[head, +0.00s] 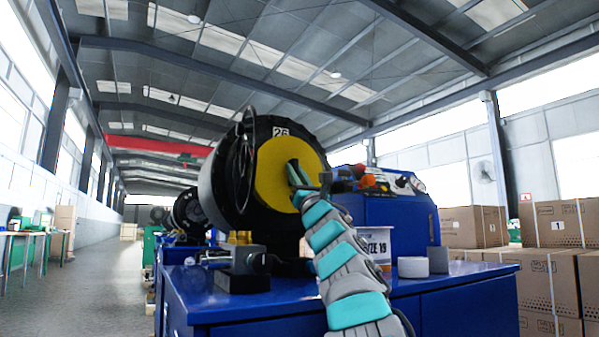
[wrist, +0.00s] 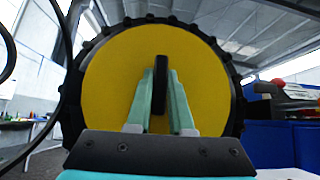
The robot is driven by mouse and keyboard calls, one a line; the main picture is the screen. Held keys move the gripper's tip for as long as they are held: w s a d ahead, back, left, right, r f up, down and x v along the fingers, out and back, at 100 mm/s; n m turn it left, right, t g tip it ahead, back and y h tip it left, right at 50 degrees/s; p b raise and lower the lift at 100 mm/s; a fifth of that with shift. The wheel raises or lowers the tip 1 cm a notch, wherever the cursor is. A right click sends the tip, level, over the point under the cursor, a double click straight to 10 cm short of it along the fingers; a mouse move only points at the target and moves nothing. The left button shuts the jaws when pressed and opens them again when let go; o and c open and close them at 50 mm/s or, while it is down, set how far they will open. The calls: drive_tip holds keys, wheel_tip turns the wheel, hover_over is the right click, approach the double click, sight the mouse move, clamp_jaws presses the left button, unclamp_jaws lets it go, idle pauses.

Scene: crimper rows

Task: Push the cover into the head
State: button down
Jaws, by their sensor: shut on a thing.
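The cover is a yellow disc (head: 272,172) at the front of the black round crimper head (head: 228,190), which is marked 26. In the wrist view the yellow cover (wrist: 105,85) fills the middle, with the head's black ribbed rim (wrist: 234,100) around it. A black upright handle (wrist: 160,85) stands on the cover's centre. My gripper (head: 296,178) is shut on this handle, with a teal finger on each side of it in the wrist view (wrist: 161,90). How deep the cover sits in the head cannot be told.
The head stands on a blue cabinet (head: 240,303). A blue control box (head: 385,215) stands behind. Cardboard boxes (head: 545,280) are stacked at right; the left aisle floor is open.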

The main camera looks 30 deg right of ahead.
sight(286, 175)
drive_tip(key=shift+w+a+r, duration=0.1)
drive_tip(key=shift+w+r, duration=0.05)
drive_tip(key=shift+w, duration=1.05)
idle(1.2)
drive_tip(key=shift+w+p, duration=0.9)
drive_tip(key=shift+w, duration=0.5)
drive_tip(key=c, duration=0.7)
unclamp_jaws()
drive_tip(key=shift+s, duration=0.1)
